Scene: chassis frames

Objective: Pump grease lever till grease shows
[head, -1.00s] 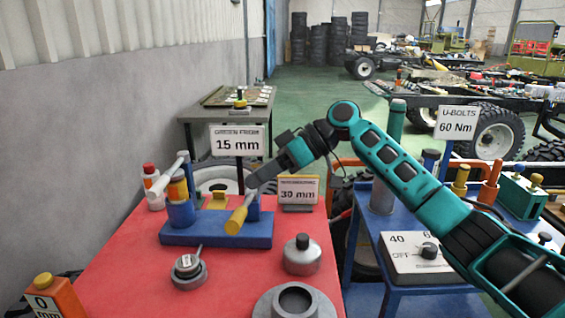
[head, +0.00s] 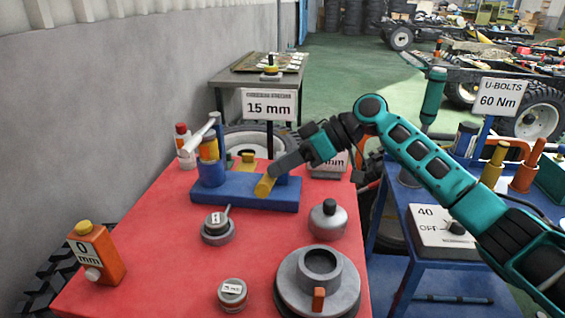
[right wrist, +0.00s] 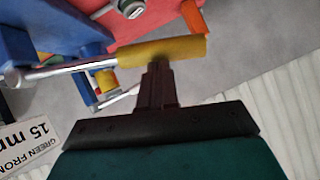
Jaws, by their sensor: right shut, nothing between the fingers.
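The grease lever's yellow grip (head: 265,186) leans over the front of the blue pump base (head: 225,194) on the red table. In the right wrist view the yellow grip (right wrist: 165,51) and its metal rod (right wrist: 50,70) lie across the picture. My right gripper (head: 276,170) is shut and empty. Its fingertips (right wrist: 158,66) are at the grip's side, touching or nearly touching it. I cannot make out any grease. My left gripper is not in view.
The red table (head: 150,235) also bears an orange 0 mm box (head: 97,255), a small gauge (head: 218,229), a grey lidded pot (head: 328,221) and a large round housing (head: 320,277). A 15 mm sign (head: 269,104) stands behind. A blue cart (head: 397,238) stands at right.

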